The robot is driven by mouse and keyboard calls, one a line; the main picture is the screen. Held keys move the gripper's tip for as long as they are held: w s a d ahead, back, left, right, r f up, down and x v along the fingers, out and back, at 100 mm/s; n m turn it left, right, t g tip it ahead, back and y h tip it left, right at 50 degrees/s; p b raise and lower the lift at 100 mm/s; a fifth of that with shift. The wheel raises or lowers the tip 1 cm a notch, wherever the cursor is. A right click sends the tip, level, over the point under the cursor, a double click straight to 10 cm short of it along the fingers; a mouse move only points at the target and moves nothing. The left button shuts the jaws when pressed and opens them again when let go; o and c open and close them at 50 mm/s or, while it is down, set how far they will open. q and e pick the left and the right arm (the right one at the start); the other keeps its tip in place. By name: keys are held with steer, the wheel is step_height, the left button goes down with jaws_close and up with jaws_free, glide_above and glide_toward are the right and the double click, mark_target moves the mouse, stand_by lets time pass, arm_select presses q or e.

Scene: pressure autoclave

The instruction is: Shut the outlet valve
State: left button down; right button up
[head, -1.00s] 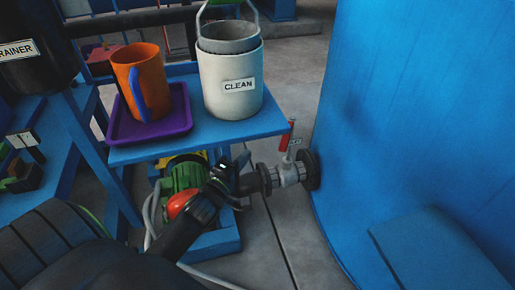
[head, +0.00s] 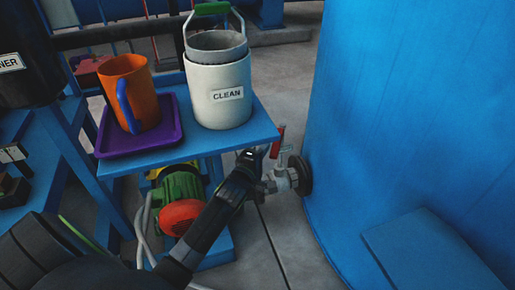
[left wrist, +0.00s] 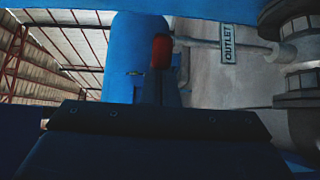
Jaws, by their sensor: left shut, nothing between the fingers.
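The outlet valve (head: 279,181) is a grey metal fitting on the pipe stub at the side of the big blue vessel. Its red lever handle (head: 278,142) stands up from the body, slightly tilted. In the left wrist view the red handle (left wrist: 161,51) shows ahead of the gripper, with a tag reading OUTLET (left wrist: 228,44) to its right. My left gripper (head: 250,158) is shut and empty, just left of the handle; whether they touch is unclear. It hides part of the pipe. Its dark body fills the lower left wrist view. My right gripper is not in view.
A blue stand (head: 187,151) beside the valve holds a purple tray (head: 109,140) with an orange mug (head: 143,92), and a white bucket (head: 222,107) labelled CLEAN. A green and red pump (head: 181,214) sits below. The blue vessel (head: 420,120) closes off the right side.

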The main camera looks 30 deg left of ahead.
arm_select(q)
steer(key=shift+d, duration=0.1)
stand_by(0.3)
